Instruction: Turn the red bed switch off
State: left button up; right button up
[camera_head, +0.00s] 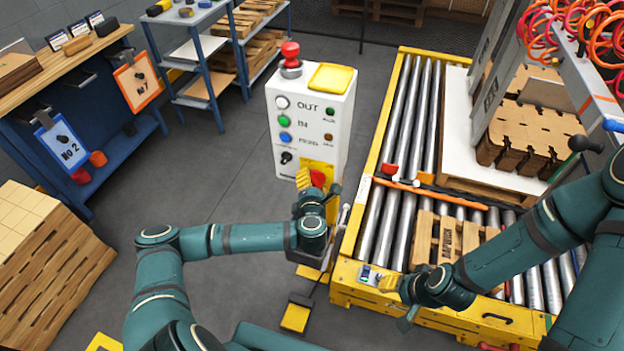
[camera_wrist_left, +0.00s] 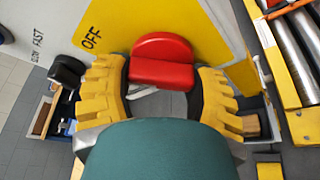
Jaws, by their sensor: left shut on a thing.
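The red bed switch (camera_head: 318,178) is a red knob on a yellow plate low on the white control pedestal (camera_head: 337,110). In the left wrist view the red knob (camera_wrist_left: 161,72) shows a round back and a straight grip bar lying across the picture. The word OFF stands on the yellow plate (camera_wrist_left: 125,22) to its upper left. My left gripper (camera_head: 316,190) is at the plate, and its yellow fingers (camera_wrist_left: 163,78) are shut on the knob from both sides. My right gripper (camera_head: 390,284) hangs over the conveyor's front edge; its finger gap is too small to make out.
The pedestal also bears a red mushroom button (camera_head: 290,52), a yellow pad (camera_head: 330,78) and several coloured buttons. A roller conveyor (camera_head: 398,120) with a yellow frame stands at its right. A yellow foot pedal (camera_head: 296,316) is on the floor. Open floor (camera_head: 215,180) lies to the left.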

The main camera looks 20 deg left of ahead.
pick_arm(q)
jog(key=shift+n, duration=0.4)
jog(key=shift+h, duration=0.3)
jog(key=o, duration=1.2)
jog(key=v, duration=1.2)
jog(key=shift+r, duration=0.1)
